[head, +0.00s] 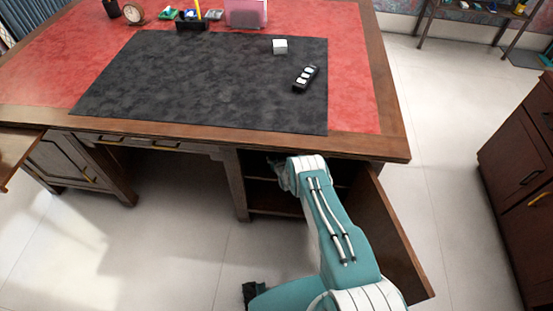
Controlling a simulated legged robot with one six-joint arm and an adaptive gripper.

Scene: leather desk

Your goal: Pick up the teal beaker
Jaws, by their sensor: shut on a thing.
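I cannot make out the teal beaker anywhere in the head view. My arm reaches forward to the open compartment (262,197) under the right side of the desk. The arm's far end lies at the compartment's mouth, and my gripper's fingers are not visible there. Whatever they hold is hidden too.
The compartment's wooden door (388,235) stands open just right of my arm. The desk top (350,60) overhangs the compartment, with a black mat (190,80), white box (280,46) and black tray (306,78). A dark cabinet (525,165) stands right; floor between is clear.

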